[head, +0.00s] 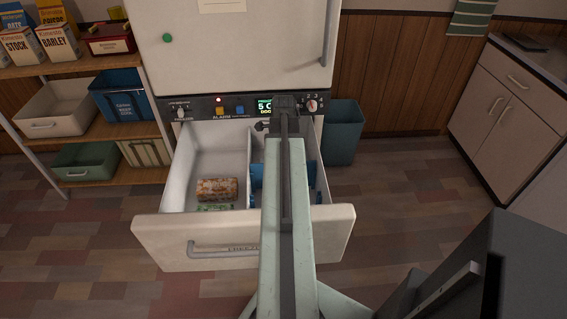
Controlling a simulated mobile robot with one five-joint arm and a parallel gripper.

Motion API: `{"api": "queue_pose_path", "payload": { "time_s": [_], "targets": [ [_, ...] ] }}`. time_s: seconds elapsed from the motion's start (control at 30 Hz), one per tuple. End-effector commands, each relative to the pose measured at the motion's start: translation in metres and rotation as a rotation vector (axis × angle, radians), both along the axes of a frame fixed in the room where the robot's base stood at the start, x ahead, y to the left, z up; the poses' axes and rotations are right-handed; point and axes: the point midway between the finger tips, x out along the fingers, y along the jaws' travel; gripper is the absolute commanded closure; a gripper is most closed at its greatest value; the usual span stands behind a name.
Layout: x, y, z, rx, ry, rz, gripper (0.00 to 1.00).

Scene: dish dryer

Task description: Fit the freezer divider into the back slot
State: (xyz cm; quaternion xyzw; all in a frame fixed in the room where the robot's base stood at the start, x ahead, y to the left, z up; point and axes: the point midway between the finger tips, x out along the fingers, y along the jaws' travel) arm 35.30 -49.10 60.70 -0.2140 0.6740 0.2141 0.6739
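The freezer drawer (172,238) is pulled open below the white upper door. A light lengthwise wall (249,160) splits it into left and right compartments. A blue piece (257,176), which looks like the divider, shows in the right compartment on both sides of my arm. My arm hides its middle, and I cannot tell whether it sits in a slot. The back slot cannot be made out. My arm reaches forward over the drawer.
A brown, frosty-looking package (217,189) lies in the left compartment. A control panel (240,107) runs above the drawer. A teal bin (344,132) stands right of the freezer, and shelves (88,65) with boxes and tubs stand left. Floor in front of the drawer's left side is clear.

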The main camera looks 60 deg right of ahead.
Motion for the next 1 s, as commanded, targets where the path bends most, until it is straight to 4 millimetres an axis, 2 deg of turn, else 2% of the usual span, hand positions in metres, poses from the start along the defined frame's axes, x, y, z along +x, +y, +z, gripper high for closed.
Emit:
{"api": "queue_pose_path", "payload": {
  "time_s": [0.43, 0.47, 0.5, 0.53, 0.87, 1.0],
  "targets": [
    [0.000, 0.000, -0.013, 0.000, 0.000, 0.000, 1.00],
    [0.000, 0.000, -0.011, 0.000, 0.000, 0.000, 0.83],
    [0.000, 0.000, -0.011, 0.000, 0.000, 0.000, 0.72],
    [0.000, 0.000, -0.011, 0.000, 0.000, 0.000, 0.66],
    [0.000, 0.000, -0.009, 0.000, 0.000, 0.000, 0.66],
    [0.000, 0.000, 0.002, 0.000, 0.000, 0.000, 0.66]
  ]
}}
